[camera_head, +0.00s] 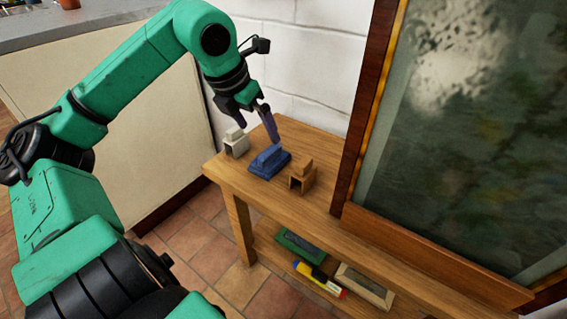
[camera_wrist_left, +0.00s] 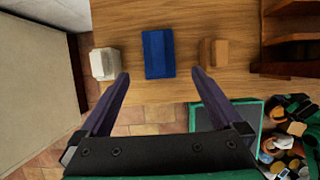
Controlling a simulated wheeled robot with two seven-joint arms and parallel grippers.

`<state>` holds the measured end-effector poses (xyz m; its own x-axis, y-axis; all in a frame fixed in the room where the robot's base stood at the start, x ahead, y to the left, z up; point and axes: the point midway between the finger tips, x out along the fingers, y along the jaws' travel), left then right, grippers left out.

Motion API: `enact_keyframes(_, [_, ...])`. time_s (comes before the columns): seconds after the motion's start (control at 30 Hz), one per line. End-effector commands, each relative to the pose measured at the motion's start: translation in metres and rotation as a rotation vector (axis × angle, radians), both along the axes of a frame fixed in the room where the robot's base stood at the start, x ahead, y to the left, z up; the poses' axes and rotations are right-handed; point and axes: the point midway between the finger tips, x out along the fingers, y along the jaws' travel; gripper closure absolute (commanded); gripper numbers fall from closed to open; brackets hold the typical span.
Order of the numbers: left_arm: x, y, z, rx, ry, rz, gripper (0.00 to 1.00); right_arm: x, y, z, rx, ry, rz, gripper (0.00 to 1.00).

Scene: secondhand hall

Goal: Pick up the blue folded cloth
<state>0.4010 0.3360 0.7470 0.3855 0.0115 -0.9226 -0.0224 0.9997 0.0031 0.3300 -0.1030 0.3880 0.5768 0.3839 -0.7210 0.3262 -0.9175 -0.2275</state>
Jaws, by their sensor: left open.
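The blue folded cloth (camera_head: 269,163) lies on the wooden table (camera_head: 352,229), between a small white object and a small brown one. It also shows in the left wrist view (camera_wrist_left: 158,43), as a blue rectangle beyond and between my fingertips. My left gripper (camera_head: 258,126) is open above the table, pointing down, with nothing between its fingers. In the left wrist view the left gripper (camera_wrist_left: 160,74) has its fingers spread wider than the cloth. I cannot tell the exact height between fingertips and cloth. My right gripper is not in view.
The white object (camera_head: 236,146) and the brown wooden object (camera_head: 303,180) stand close on either side. A large framed panel (camera_head: 470,130) stands on the table at right. A lower shelf holds a green-framed item (camera_head: 299,246) and others. A white wall is behind.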

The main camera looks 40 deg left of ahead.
Motion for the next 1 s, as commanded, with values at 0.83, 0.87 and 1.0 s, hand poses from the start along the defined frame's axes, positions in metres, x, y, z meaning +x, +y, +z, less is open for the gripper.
enact_keyframes(0.83, [0.045, 0.004, -0.111, -0.004, 0.0, -0.001, 0.0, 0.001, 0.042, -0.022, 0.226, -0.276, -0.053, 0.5])
enact_keyframes(0.87, [0.045, 0.004, -0.111, -0.004, 0.0, -0.001, 0.08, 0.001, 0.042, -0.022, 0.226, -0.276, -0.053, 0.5])
enact_keyframes(1.0, [0.045, 0.004, -0.111, -0.004, 0.0, 0.0, 0.61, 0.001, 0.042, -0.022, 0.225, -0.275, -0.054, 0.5])
